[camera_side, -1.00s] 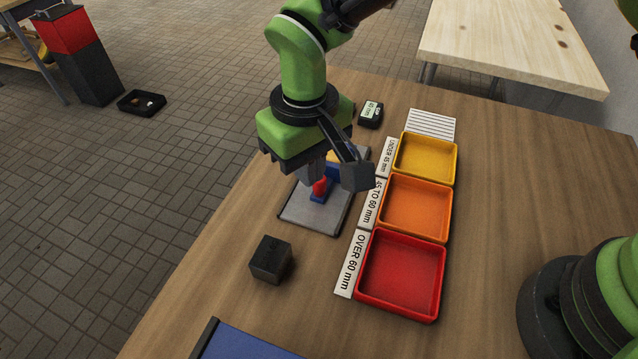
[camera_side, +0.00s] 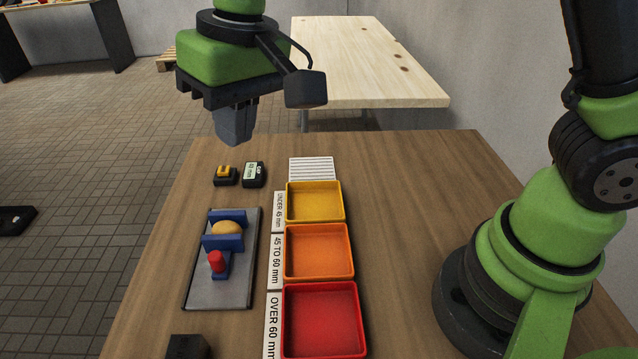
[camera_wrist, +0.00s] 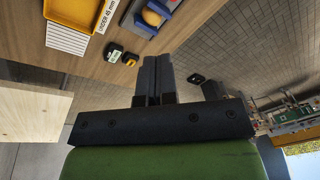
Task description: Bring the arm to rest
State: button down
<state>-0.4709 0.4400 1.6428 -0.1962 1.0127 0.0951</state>
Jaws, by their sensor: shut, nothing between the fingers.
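My gripper (camera_side: 234,141) is shut and empty, held in the air above the far left part of the table. Its closed fingers also show in the wrist view (camera_wrist: 154,62). A potato (camera_side: 227,228) sits between the blue jaws of the measuring fixture (camera_side: 221,290), which has a red knob. The potato also shows in the wrist view (camera_wrist: 152,17). The fixture lies in front of and below my gripper, apart from it.
Yellow (camera_side: 315,201), orange (camera_side: 319,252) and red (camera_side: 323,321) trays stand empty in a row with size labels. A small display (camera_side: 254,174) and a black-and-yellow button box (camera_side: 225,175) lie behind the fixture. A dark block (camera_side: 188,347) is at the front.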

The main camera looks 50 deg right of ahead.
jog(key=s+d+r+m+t, duration=0.3)
jog(key=s+d+r, duration=0.5)
jog(key=d, duration=0.2)
jog(key=s+d+m+t, duration=0.1)
jog(key=s+d, duration=0.3)
jog(key=s, duration=0.4)
jog(key=shift+s+m+t, duration=0.35)
jog(key=shift+m+t, duration=0.05)
jog(key=shift+t, duration=0.3)
